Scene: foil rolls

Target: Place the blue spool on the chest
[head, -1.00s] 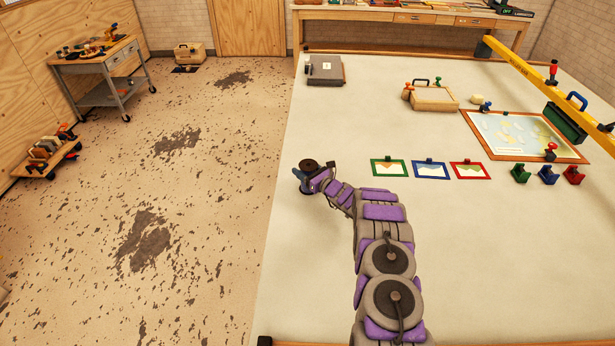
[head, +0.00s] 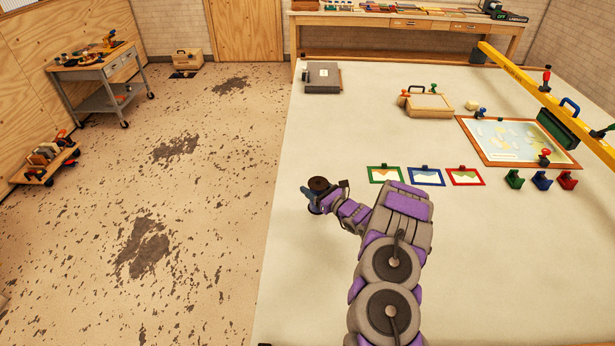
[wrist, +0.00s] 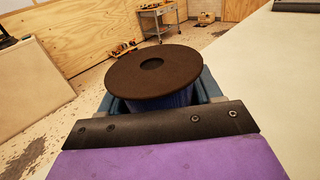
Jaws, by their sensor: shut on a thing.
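My gripper (head: 317,197) is shut on the blue spool (head: 318,184), above the left part of the large pale table. The wrist view shows the spool (wrist: 155,72) upright between the fingers, with a dark brown round flange with a centre hole on top and blue winding below. The flange hides the spool's lower part. I cannot tell which box is the chest. A tan box with a dark handle (head: 187,58) stands on the floor by the back wall. A flat wooden box (head: 428,105) with coloured knobs sits on the table.
The table (head: 330,130) is bare around my gripper. Green, blue and red framed cards (head: 425,177) lie to its right. A grey case (head: 323,77) lies at the far left corner. A yellow beam (head: 530,88) spans the right side. A cart (head: 98,75) stands on the floor at left.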

